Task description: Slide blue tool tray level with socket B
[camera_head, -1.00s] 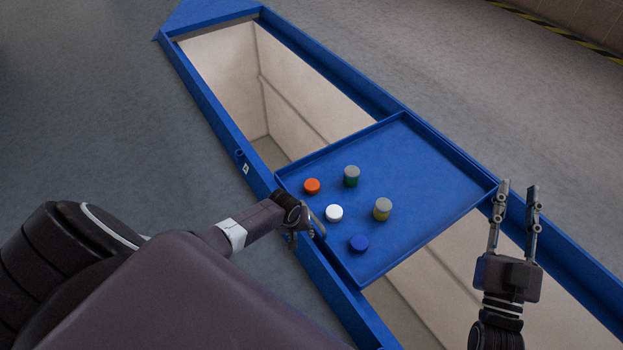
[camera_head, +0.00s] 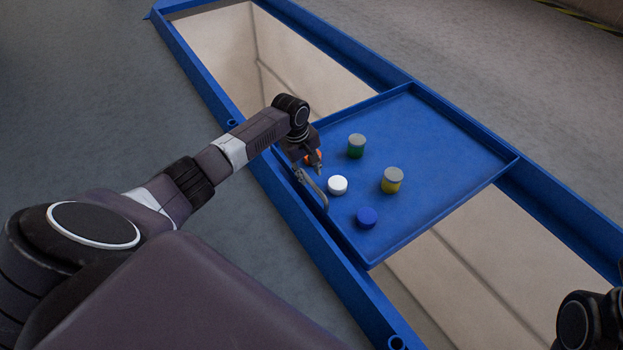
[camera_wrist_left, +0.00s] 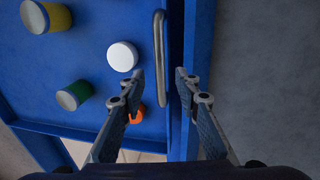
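The blue tool tray (camera_head: 440,130) spans the blue frame, with a grey bar handle (camera_head: 314,192) on its near-left edge. My left gripper (camera_head: 314,158) is over that edge near the handle. In the left wrist view the gripper (camera_wrist_left: 159,72) is open, and the handle (camera_wrist_left: 160,40) shows between its fingertips; I cannot tell whether they reach down around it. One round socket (camera_head: 232,123) is on the near rail beyond the tray, another (camera_head: 397,342) at the bottom. No readable letter shows. My right arm is at the lower right edge, its fingers mostly out of view.
Capped pots stand on the tray: white (camera_head: 337,185), blue (camera_head: 367,217), yellow with grey top (camera_head: 391,180), green with grey top (camera_head: 356,146), and orange (camera_wrist_left: 137,114). The frame (camera_head: 345,285) has open pits on both sides of the tray. Grey floor surrounds it.

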